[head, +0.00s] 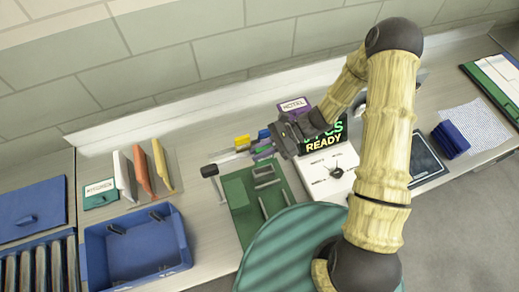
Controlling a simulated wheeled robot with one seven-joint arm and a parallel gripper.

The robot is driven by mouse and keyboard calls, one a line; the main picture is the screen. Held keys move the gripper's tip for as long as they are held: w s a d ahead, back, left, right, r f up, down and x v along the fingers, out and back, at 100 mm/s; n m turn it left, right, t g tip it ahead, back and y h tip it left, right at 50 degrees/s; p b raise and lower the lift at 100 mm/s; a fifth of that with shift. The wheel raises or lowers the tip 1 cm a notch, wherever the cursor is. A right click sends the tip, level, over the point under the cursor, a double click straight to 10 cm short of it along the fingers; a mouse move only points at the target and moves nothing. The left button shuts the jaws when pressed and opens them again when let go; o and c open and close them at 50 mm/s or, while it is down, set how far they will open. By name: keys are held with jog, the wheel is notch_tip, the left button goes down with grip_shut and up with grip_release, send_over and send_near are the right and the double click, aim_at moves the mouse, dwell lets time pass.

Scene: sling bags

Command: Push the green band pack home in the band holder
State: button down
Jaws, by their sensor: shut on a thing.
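The small band holder (241,151) stands at the back of the table, with a yellow pack (242,140) and a blue piece (263,134) at it. The green band pack (262,149) shows as a small green strip by the fingertips of my gripper (276,147), which is shut on it. A purple edge shows just below it. My gripper hides part of the holder, so how deep the pack sits cannot be told.
A green tray (238,190) with grey bars lies in front of the holder. A white device with a "READY" display (325,143) stands at right. A blue bin (134,248) and upright coloured bags (141,169) are at left. A grey wall closes the back.

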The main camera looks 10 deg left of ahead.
aim_at(260, 166)
jog(key=shift+f+b, duration=1.6)
jog(key=shift+f, duration=0.85)
jog(key=shift+f+b, duration=2)
jog(key=shift+f, duration=0.85)
jog(key=c, duration=1.3)
grip_release()
jog(key=shift+c, duration=0.2)
jog(key=b+v, duration=0.5)
jog(key=v, duration=1.2)
jog(key=shift+d, duration=0.2)
jog(key=shift+w, duration=0.1)
